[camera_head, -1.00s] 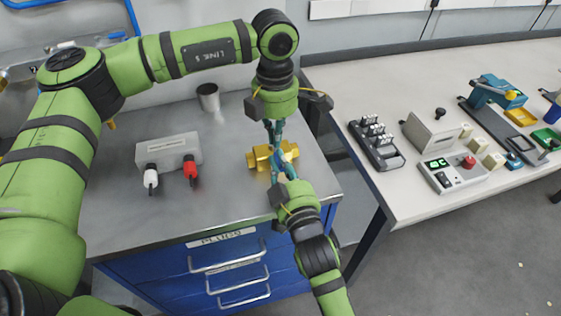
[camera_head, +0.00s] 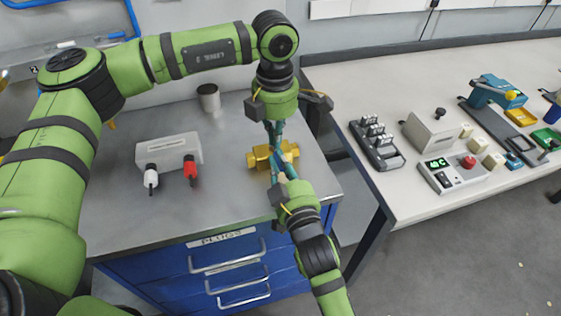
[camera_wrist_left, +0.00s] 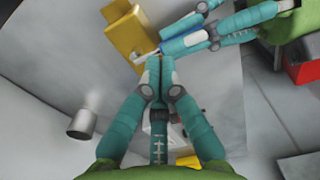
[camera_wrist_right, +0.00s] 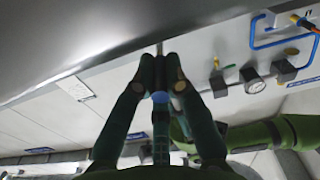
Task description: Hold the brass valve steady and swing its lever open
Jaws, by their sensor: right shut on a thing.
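The brass valve (camera_head: 260,157) lies near the right side of the metal cabinet top. In the left wrist view the valve (camera_wrist_left: 128,38) is at the top, with a thin silver lever (camera_wrist_left: 142,58) at its edge. My left gripper (camera_head: 273,142) comes down from behind; in its wrist view (camera_wrist_left: 158,68) the fingers are together beside the lever, with nothing clear between them. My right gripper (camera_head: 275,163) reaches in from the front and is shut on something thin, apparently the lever. Its fingertips (camera_wrist_right: 160,58) hide most of it. The two grippers' fingers are very close together.
A grey box with white and red plugs (camera_head: 168,152) stands left of the valve. A metal cup (camera_head: 208,97) stands behind. The white bench (camera_head: 400,80) at right carries several devices. The cabinet top's front left is clear.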

